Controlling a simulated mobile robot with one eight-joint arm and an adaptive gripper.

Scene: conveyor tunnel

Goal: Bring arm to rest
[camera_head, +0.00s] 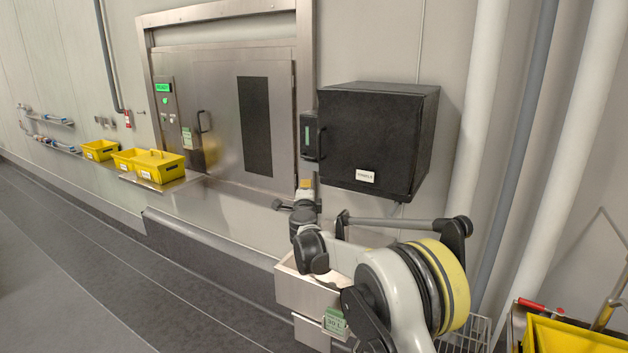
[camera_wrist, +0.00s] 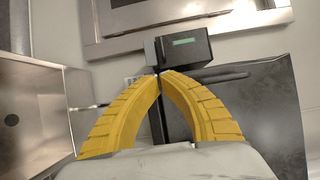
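My gripper (camera_head: 305,185) is at the end of my raised arm in the head view, in front of the wall between the steel door and the black cabinet. In the wrist view, its two yellow fingers (camera_wrist: 160,76) curve inward and their tips meet, with no object visible between them. The fingertips appear just below a small dark unit with a green display (camera_wrist: 181,45). From these views I cannot tell whether they touch it. My arm (camera_head: 312,252) reaches up from the lower right of the head view.
The black cabinet (camera_head: 370,140) hangs right of the gripper. A steel door (camera_head: 222,110) is to the left, with a shelf (camera_head: 172,186) holding yellow bins (camera_head: 158,165). Pipes (camera_head: 484,110) run down the wall at right. A yellow container (camera_head: 570,338) is at lower right. Floor at left is clear.

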